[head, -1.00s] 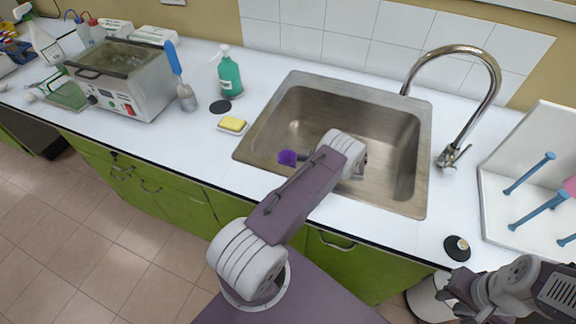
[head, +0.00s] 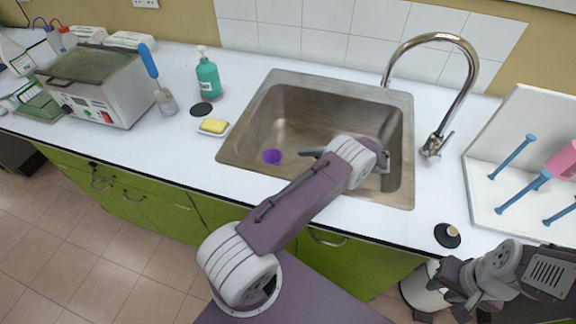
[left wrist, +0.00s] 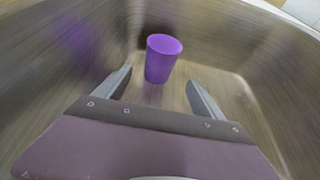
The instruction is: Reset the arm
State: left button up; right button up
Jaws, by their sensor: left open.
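A purple cup (head: 272,156) is inside the metal sink (head: 228,152), towards its left side. In the left wrist view the cup (left wrist: 160,60) stands upright on the sink floor, just beyond my fingertips. My left gripper (head: 316,154) is over the sink, to the right of the cup and apart from it. In the left wrist view its two fingers (left wrist: 159,78) are spread with nothing between them. My right gripper (head: 452,286) is at the lower right, by the counter's front edge; its fingers are too unclear to read.
A faucet (head: 464,90) rises behind the sink's right side. A white drying rack (head: 500,130) with blue pegs and a pink item stands at right. A yellow sponge (head: 214,125), green bottle (head: 208,78) and heated bath (head: 100,95) are left of the sink.

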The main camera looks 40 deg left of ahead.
pick_arm(q)
jog(key=shift+w+d+r, duration=0.1)
jog(key=shift+d+r, duration=0.05)
jog(key=shift+d, duration=0.2)
